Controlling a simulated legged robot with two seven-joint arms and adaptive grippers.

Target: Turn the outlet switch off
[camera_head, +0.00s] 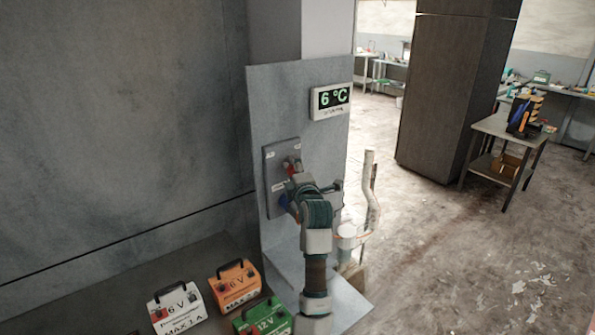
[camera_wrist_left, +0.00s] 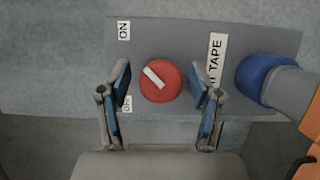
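The outlet switch is a round red knob (camera_wrist_left: 160,82) with a white bar, on a grey outlet panel (camera_wrist_left: 190,35). The bar lies slanted, from upper left to lower right. An "ON" label (camera_wrist_left: 123,30) and a partly covered "OFF" label (camera_wrist_left: 127,103) are left of the knob. My left gripper (camera_wrist_left: 160,92) is open, one finger on each side of the knob; contact cannot be told. In the head view, my left gripper (camera_head: 291,181) is in front of the panel (camera_head: 271,165), partly hiding it and the red knob (camera_head: 291,168). My right gripper is not in view.
A blue plug (camera_wrist_left: 262,78) with a grey cable sits beside the knob, near the right finger. A 6 °C display (camera_head: 331,100) hangs above. White (camera_head: 177,305), orange (camera_head: 235,284) and green (camera_head: 263,318) battery boxes stand lower left. Open floor lies to the right.

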